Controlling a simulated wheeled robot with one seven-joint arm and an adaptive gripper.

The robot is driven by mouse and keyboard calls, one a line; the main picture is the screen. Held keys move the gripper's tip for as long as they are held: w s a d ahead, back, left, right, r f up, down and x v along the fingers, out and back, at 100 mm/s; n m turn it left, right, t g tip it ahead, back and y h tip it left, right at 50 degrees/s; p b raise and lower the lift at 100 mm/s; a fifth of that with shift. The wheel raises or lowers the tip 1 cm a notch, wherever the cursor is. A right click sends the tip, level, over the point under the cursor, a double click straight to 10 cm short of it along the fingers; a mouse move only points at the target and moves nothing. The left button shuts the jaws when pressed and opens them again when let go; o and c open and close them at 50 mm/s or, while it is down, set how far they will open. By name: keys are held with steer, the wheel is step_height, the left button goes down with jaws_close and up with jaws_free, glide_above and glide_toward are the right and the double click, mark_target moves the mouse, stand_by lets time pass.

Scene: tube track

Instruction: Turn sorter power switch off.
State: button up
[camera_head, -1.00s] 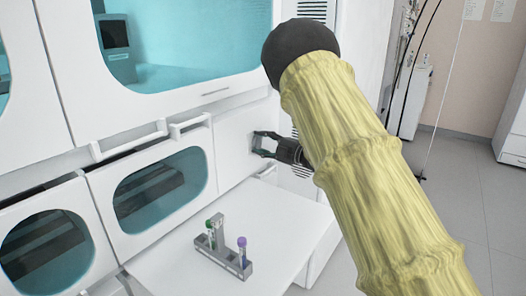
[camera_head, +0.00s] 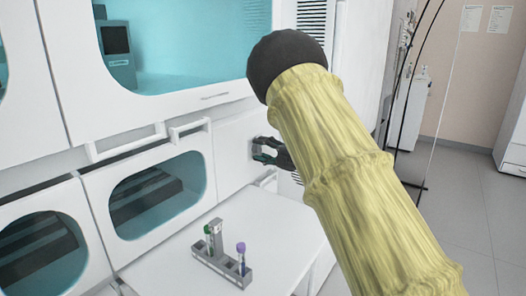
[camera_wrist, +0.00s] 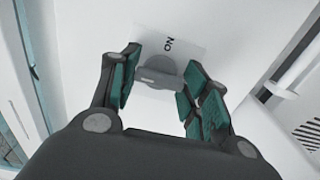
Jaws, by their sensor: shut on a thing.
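The sorter power switch (camera_wrist: 158,77) is a round grey knob with a raised grip bar, set on a pale plate (camera_wrist: 192,50) on the white machine panel. The plate reads "ON", turned sideways in the wrist view. My gripper (camera_wrist: 163,70) has its teal-padded fingers on both sides of the knob and is shut on it. In the head view my gripper (camera_head: 259,150) is against the white panel right of the lower windows, and the knob is hidden there behind the fingers.
A grey rack (camera_head: 226,264) with capped tubes stands on the white shelf (camera_head: 275,235) below. White handles (camera_head: 190,129) stick out on the left. Open floor lies at the right.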

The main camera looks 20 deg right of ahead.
steer(key=o, duration=1)
steer(key=shift+s+a+f, duration=0.1)
steer(key=v, duration=1.2)
